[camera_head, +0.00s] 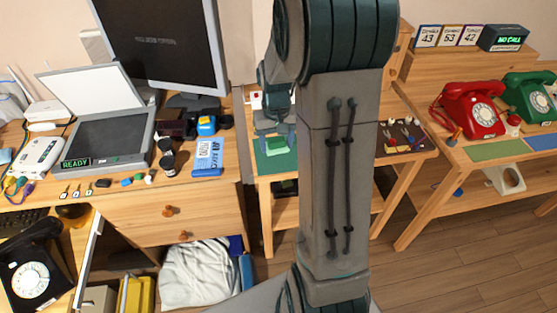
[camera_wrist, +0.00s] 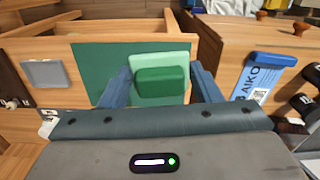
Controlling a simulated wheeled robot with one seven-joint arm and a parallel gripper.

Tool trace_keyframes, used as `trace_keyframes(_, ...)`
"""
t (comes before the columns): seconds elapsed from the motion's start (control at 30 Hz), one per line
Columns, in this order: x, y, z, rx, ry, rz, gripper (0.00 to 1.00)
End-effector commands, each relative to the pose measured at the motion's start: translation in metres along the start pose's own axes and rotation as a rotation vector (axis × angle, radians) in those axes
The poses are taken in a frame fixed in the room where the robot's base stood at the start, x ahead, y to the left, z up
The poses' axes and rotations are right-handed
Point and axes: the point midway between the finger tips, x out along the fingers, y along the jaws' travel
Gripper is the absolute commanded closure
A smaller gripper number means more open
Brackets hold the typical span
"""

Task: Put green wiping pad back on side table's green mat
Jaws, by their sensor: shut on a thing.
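The green wiping pad (camera_wrist: 160,82) has a light green base and a darker green block on it. My gripper (camera_wrist: 161,86) is shut on the pad, with one blue-grey finger at each side of it. The dark green mat (camera_wrist: 92,62) lies behind and around the pad in the wrist view. In the head view, the pad (camera_head: 277,146) shows below my gripper (camera_head: 277,130), over the mat (camera_head: 264,165) on the side table (camera_head: 261,190). I cannot tell whether the pad touches the mat. My arm hides the table's right part in the head view.
A grey square tray (camera_wrist: 45,73) lies left of the mat in the wrist view. A desk with a blue AIKO packet (camera_head: 208,155) and a scanner (camera_head: 100,138) stands on the left. A red phone (camera_head: 472,110) and a green phone (camera_head: 530,98) stand on the right.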

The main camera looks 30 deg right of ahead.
Motion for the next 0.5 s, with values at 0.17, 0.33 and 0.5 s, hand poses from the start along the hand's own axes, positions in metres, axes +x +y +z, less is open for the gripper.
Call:
trace_keyframes(0.17, 0.011, 0.035, 0.015, 0.067, 0.002, -0.003, 0.64)
trace_keyframes(0.33, 0.010, 0.047, 0.019, 0.089, 0.001, -0.006, 0.64)
trace_keyframes(0.5, 0.022, 0.045, 0.000, 0.090, -0.004, -0.007, 0.64)
